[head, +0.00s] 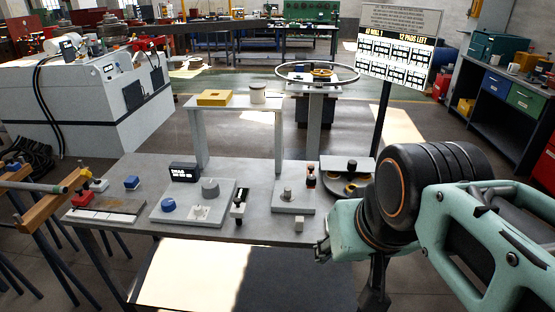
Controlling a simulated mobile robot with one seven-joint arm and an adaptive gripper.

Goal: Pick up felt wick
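I cannot tell for sure which item is the felt wick. A small pale block (299,223) lies near the front edge of the grey workbench (130,172), right of centre, and may be it. A small dark bottle with a reddish-brown part (310,176) stands behind it, beside a grey plate with a knob (287,195). My gripper (374,299) hangs at the bottom edge, in front of the bench and right of the pale block, apart from it. Its fingers are dark and partly cut off, so its opening and any held thing cannot be seen.
A raised shelf (236,105) on the bench bears a yellow block (214,97) and a pale cylinder (258,94). A base plate with knobs (170,199) and a black display (184,172) stand left. A round dark tray (350,187) sits right, near my arm. A sign post (381,120) rises behind.

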